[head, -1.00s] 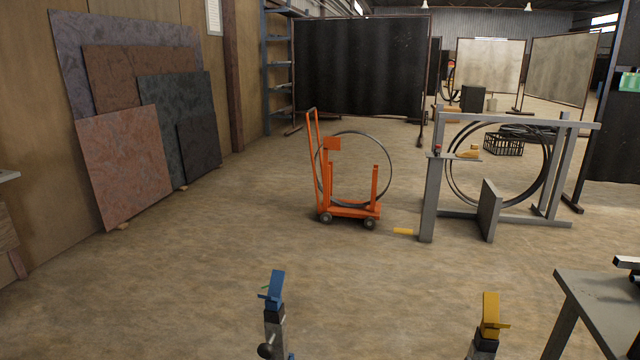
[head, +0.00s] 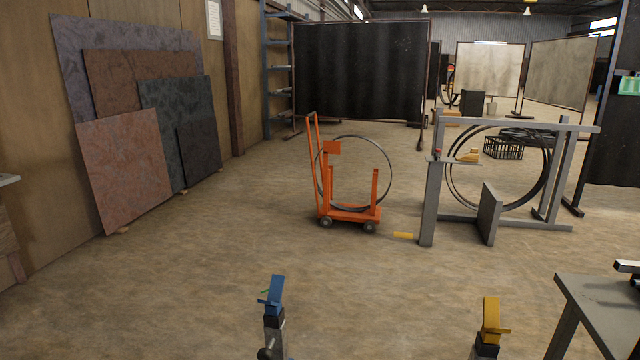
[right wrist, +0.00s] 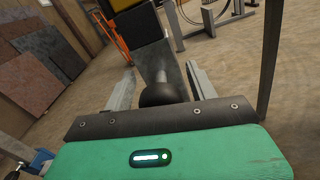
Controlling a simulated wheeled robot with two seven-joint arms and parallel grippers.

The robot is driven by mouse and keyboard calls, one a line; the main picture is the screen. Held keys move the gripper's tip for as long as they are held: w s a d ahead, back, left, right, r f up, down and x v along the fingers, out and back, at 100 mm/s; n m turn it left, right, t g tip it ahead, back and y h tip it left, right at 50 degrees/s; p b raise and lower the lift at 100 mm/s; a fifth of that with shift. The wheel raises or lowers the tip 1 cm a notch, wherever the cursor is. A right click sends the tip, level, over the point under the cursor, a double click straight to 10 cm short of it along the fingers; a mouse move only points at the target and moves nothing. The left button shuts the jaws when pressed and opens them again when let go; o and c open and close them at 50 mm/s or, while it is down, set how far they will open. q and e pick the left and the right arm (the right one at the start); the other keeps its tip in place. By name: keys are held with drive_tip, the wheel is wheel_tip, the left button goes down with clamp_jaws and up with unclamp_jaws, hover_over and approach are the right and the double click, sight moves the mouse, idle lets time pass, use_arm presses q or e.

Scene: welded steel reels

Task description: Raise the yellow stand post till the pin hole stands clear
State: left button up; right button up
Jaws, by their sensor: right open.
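The yellow stand post (head: 490,315) stands at the bottom right of the head view, with a yellow V-shaped head on a dark collar above a grey post. Its lower part is cut off by the picture edge. In the right wrist view, the yellow head (right wrist: 120,4) is cut off at the top and the grey post (right wrist: 172,62) runs down from its black collar. A dark round knob (right wrist: 163,94) shows low between my fingers. My right gripper (right wrist: 158,78) is open, one finger either side of the post. I cannot make out the pin hole. My left gripper is out of view.
A matching blue-headed stand (head: 274,295) is to the left. A grey bench (head: 600,310) is close on the right. An orange cart (head: 350,212) and a grey frame (head: 428,205) with steel rings stand farther back.

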drive_tip(key=shift+v, duration=1.15)
drive_tip(key=shift+p+v, duration=0.35)
drive_tip(key=shift+v, duration=1.9)
